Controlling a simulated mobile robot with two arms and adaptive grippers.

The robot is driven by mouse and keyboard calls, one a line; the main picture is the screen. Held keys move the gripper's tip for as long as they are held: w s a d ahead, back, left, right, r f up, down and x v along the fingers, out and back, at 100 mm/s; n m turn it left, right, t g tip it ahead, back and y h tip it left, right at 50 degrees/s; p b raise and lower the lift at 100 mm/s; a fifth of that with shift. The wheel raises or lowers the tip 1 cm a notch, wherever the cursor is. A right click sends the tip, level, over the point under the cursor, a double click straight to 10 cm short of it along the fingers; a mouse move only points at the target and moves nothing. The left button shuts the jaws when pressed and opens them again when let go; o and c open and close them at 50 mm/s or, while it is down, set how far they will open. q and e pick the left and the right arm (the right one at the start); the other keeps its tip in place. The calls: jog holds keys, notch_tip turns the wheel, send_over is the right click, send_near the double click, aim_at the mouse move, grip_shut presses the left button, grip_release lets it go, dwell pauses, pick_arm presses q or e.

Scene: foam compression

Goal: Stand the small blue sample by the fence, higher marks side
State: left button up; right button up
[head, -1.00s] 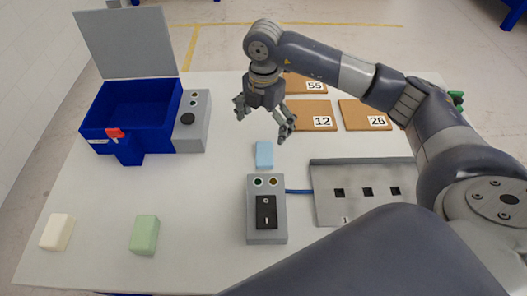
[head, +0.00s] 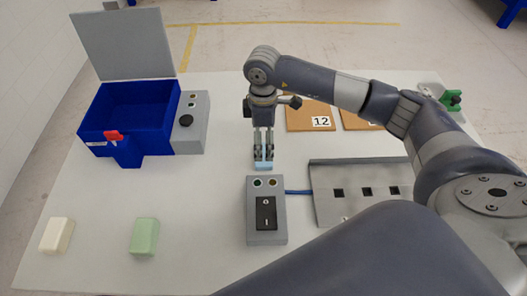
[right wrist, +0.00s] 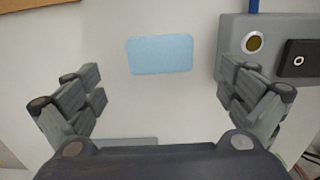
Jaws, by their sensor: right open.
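The small blue sample (head: 263,168) lies on the table just behind the grey switch box. My right gripper (head: 263,155) points down above it and hides part of it in the head view. In the right wrist view, the gripper (right wrist: 164,88) is open, with its fingers well apart. The sample (right wrist: 160,54) shows there as a light blue block, ahead of the gap between the fingers and not touched by them. A grey metal plate (head: 325,205) with a raised back edge and square holes lies at the right; I cannot tell whether this edge is the fence. My left gripper is not in view.
The grey switch box (head: 280,230) stands close in front of the sample. A blue bin (head: 105,110) with its lid up is at the left. White (head: 57,236) and green (head: 145,236) blocks lie front left. Brown boards (head: 300,117), one marked 12, lie behind.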

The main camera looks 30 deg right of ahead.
aim_at(263, 149)
jog(key=shift+f+p, duration=0.35)
jog(key=shift+f, duration=0.35)
notch_tip(263, 149, down, 4)
jog(key=shift+f+p, duration=0.1)
jog(key=shift+p, duration=0.4)
jog(key=c, duration=0.9)
jog(key=shift+c, duration=0.2)
